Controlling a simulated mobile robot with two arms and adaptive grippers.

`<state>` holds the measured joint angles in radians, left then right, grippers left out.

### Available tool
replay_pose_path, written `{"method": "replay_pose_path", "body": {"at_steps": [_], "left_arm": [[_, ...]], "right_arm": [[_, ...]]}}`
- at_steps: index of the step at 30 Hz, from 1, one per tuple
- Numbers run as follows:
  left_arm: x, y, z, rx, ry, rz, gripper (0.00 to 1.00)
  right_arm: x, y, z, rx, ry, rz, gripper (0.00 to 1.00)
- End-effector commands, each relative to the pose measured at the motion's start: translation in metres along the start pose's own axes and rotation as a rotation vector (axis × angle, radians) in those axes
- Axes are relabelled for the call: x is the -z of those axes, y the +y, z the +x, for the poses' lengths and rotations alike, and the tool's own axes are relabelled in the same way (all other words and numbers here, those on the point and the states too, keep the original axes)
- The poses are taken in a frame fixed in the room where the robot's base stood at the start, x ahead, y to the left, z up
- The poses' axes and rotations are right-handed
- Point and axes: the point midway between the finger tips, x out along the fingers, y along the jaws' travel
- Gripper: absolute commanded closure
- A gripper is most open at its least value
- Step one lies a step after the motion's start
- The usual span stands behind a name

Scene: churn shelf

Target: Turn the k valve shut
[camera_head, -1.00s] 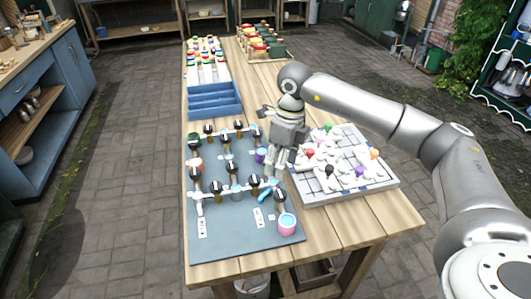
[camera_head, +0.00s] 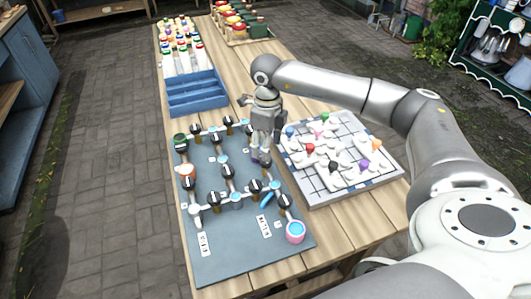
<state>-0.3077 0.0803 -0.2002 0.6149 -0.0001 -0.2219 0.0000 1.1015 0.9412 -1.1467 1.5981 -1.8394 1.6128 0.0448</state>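A grey board (camera_head: 237,258) on the wooden table carries white pipes with several black-handled valves (camera_head: 255,188), cups and small label cards. The labels are too small to read, so I cannot tell which valve is k. My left gripper is not in view.
A white tiled tray (camera_head: 325,197) with several coloured knobs lies close to the right of the gripper. A blue divided tray (camera_head: 197,93) and rows of coloured-topped items (camera_head: 180,45) stand behind the board. Bare table (camera_head: 345,235) shows at front right.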

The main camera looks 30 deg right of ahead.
Motion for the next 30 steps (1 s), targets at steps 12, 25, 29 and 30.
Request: {"method": "replay_pose_path", "body": {"at_steps": [12, 25, 29, 30], "left_arm": [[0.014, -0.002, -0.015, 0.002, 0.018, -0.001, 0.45], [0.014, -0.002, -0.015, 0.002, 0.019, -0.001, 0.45], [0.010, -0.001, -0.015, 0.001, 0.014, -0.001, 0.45], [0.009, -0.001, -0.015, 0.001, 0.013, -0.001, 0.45]], "right_arm": [[-0.001, 0.001, 0.053, -0.001, -0.001, -0.001, 0.45], [-0.001, 0.000, 0.056, 0.000, -0.001, -0.001, 0.62], [-0.001, 0.000, 0.056, 0.000, -0.001, -0.001, 0.79], [-0.001, 0.000, 0.056, 0.000, -0.001, -0.001, 0.84]]}}
